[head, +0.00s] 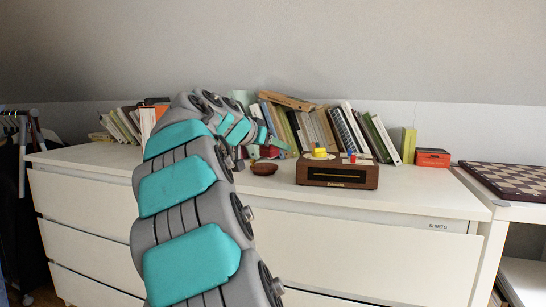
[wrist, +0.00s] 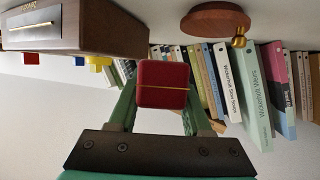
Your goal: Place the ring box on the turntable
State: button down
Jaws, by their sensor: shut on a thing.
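The ring box (wrist: 163,72) is a small dark red box with a thin gold line across it, seen in the wrist view. My gripper (wrist: 161,88) is shut on it, with a green finger on either side. In the head view my gripper (head: 280,146) is over the back of the white dresser, in front of the books. A low round brown wooden piece, which looks like the turntable (head: 264,168), sits on the dresser top just below my gripper. It also shows at the top of the wrist view (wrist: 213,21), apart from the ring box, with its upper face empty.
A row of books (head: 300,128) lines the back. A small gold object (wrist: 239,41) is near the turntable. A checkered board (head: 505,178) lies far right.

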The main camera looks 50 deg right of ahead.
jog(key=w+d, duration=0.4)
jog(key=w, duration=0.1)
jog(key=shift+w+d+f, duration=0.15)
jog(key=shift+d+f, duration=0.2)
jog(key=shift+d, duration=0.05)
jog(key=shift+w+d+f+p, duration=0.15)
jog(key=shift+w+d+p, duration=0.15)
jog(key=shift+w+d, duration=0.15)
jog(key=shift+f+b, duration=0.4)
jog(key=shift+f, duration=1.3)
jog(key=shift+f, duration=0.1)
jog(key=shift+f, duration=0.15)
jog(key=shift+c, duration=1.7)
grip_release()
jog(key=shift+r, duration=0.2)
jog(key=shift+a+r, duration=0.15)
jog(key=shift+r, duration=0.05)
jog(key=v, duration=1.1)
jog(key=shift+s+a+r, duration=0.1)
jog(key=shift+a, duration=0.2)
